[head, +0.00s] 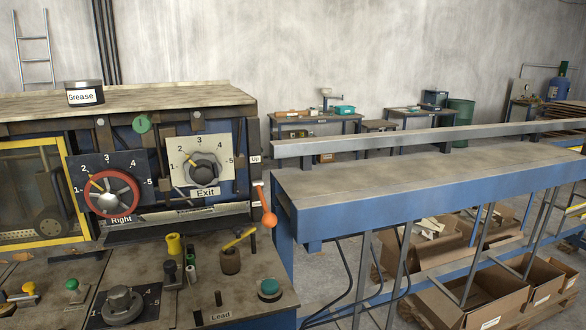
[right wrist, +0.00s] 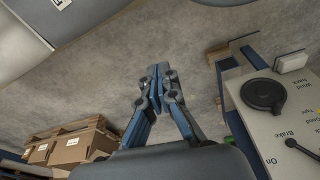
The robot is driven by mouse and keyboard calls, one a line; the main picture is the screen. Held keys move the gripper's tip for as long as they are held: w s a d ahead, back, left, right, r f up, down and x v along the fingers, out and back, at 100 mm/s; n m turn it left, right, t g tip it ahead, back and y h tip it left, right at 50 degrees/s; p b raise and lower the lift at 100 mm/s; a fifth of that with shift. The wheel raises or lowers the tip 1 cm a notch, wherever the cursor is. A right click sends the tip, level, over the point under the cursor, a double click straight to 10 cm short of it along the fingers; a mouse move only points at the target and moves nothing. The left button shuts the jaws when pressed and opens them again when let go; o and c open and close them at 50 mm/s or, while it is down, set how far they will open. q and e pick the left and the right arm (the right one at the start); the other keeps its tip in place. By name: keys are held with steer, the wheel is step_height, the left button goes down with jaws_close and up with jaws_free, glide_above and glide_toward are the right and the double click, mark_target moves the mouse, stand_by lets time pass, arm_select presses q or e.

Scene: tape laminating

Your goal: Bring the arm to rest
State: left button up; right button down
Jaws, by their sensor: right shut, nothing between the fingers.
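My right gripper (right wrist: 157,82) shows in the right wrist view, with its fingers together and nothing between them. It hangs in free air in front of a grey wall or floor surface, apart from everything around it. Neither gripper shows in the head view, and my left gripper is in no view.
The head view shows a control console with a red-ringed Right dial (head: 111,193), an Exit dial (head: 203,168) and an orange-knobbed lever (head: 268,218). A blue table (head: 420,184) stands right. The right wrist view shows cardboard boxes (right wrist: 68,148) and a panel with a black knob (right wrist: 263,96).

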steer(key=s+d+f+g, duration=0.1)
steer(key=s+d+f, duration=0.1)
steer(key=s+f, duration=1)
steer(key=s, duration=0.2)
steer(key=shift+s+d, duration=0.35)
